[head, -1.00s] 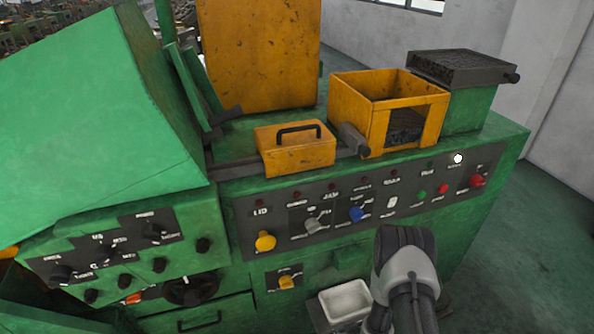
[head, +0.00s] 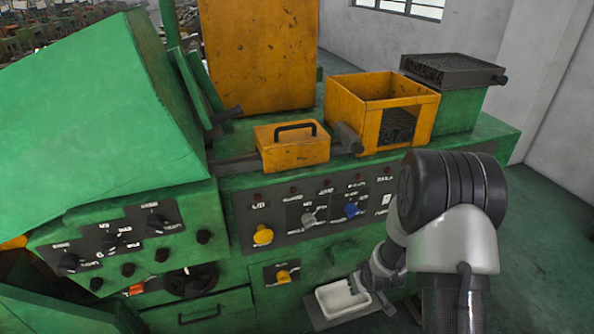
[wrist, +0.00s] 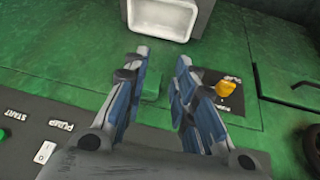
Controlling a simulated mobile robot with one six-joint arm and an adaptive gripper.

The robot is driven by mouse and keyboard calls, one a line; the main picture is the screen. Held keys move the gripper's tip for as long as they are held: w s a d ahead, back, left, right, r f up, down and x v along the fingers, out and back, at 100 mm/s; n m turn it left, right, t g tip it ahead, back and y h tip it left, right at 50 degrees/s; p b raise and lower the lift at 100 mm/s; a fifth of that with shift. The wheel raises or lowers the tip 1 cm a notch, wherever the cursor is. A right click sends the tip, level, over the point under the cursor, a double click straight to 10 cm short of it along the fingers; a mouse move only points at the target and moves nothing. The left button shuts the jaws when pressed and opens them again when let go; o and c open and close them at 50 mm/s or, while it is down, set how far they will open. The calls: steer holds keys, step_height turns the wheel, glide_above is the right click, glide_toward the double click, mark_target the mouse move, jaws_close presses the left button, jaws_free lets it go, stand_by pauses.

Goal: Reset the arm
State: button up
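My arm (head: 455,215) stands at the lower right of the head view, in front of the right end of the green machine (head: 235,200). My gripper (wrist: 164,57) shows in the wrist view with its two fingers apart and nothing between them. It hangs over the machine's green front, and a white tray (wrist: 163,18) lies beyond the fingertips. The tray also shows in the head view (head: 338,300), low beside my arm. My arm hides the right part of the control panel (head: 290,212) in the head view.
A yellow knob (wrist: 225,88) is just right of my right finger in the wrist view. The panel carries several knobs and buttons. Floor (head: 545,240) is clear at right.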

steer(key=s+a+r+m, duration=0.1)
steer(key=s+r, duration=0.4)
steer(key=r, duration=0.7)
steer(key=s+r+m, duration=0.1)
steer(key=s+r, duration=0.4)
steer(key=r, duration=0.7)
steer(key=s+a+r, duration=0.1)
steer(key=s+r, duration=0.3)
steer(key=s, duration=0.6)
steer(key=s+a+r, duration=0.2)
steer(key=s+r, duration=0.3)
steer(key=s, duration=0.4)
steer(key=shift+s+m+g, duration=0.4)
steer(key=shift+w+a+r, duration=0.1)
steer(key=shift+w+r, duration=0.05)
